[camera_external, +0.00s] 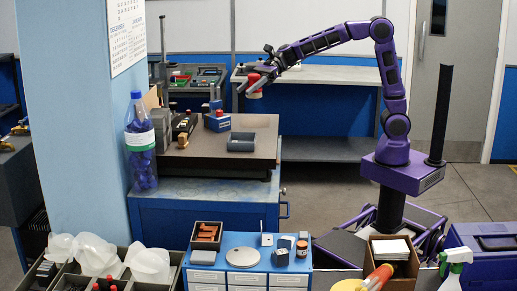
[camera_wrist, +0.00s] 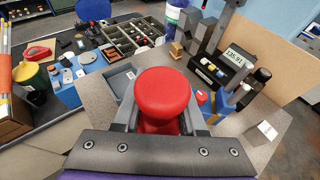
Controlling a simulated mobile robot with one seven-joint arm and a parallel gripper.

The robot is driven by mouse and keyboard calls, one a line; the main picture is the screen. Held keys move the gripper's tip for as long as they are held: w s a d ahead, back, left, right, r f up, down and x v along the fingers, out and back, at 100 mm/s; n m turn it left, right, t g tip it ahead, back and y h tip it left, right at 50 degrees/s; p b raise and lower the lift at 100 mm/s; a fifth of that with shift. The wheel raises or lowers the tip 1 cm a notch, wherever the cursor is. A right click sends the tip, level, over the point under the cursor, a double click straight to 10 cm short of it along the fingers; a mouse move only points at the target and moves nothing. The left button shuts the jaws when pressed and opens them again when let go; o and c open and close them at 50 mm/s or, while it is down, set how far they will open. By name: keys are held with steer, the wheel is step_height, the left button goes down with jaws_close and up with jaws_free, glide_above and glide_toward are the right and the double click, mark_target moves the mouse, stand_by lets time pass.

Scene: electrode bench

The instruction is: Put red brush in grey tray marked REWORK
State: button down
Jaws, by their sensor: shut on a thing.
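My gripper (camera_external: 250,80) is raised above the right part of the grey bench top, shut on a red round-headed thing, which I take for the red brush (camera_external: 254,85). In the wrist view the red brush (camera_wrist: 163,92) fills the space between the two fingers, and its round red top hides what is below it. A small grey tray (camera_external: 241,141) lies on the bench top, below and apart from the brush. It also shows in the wrist view (camera_wrist: 119,80), just left of the gripper. I cannot read any marking on it.
On the bench top (camera_external: 258,124), a blue box with a red top (camera_external: 217,121), a wooden block (camera_external: 183,140) and a black rack (camera_external: 184,123) stand left of and behind the tray. A blue-capped bottle (camera_external: 140,145) stands left. Bare bench surrounds the tray's front and right.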

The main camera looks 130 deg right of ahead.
steer(key=w+a+r+n+g+y, duration=0.1)
steer(key=w+a+r+n+y, duration=0.15)
steer(key=w+a, duration=0.6)
steer(key=shift+n+y, duration=0.45)
steer(key=shift+y, duration=0.3)
steer(key=shift+a+f+b, duration=0.25)
steer(key=shift+f+b, duration=0.2)
steer(key=shift+f, duration=1.25)
steer(key=shift+a+f+b, duration=0.25)
steer(key=shift+f+b, duration=0.15)
steer(key=shift+f, duration=1.25)
steer(key=shift+a+f+b, duration=0.25)
steer(key=shift+f+b, duration=0.2)
steer(key=shift+f, duration=1.25)
steer(key=shift+f+b, duration=0.45)
steer(key=shift+f, duration=0.15)
steer(key=shift+c, duration=2.4)
jaws_free()
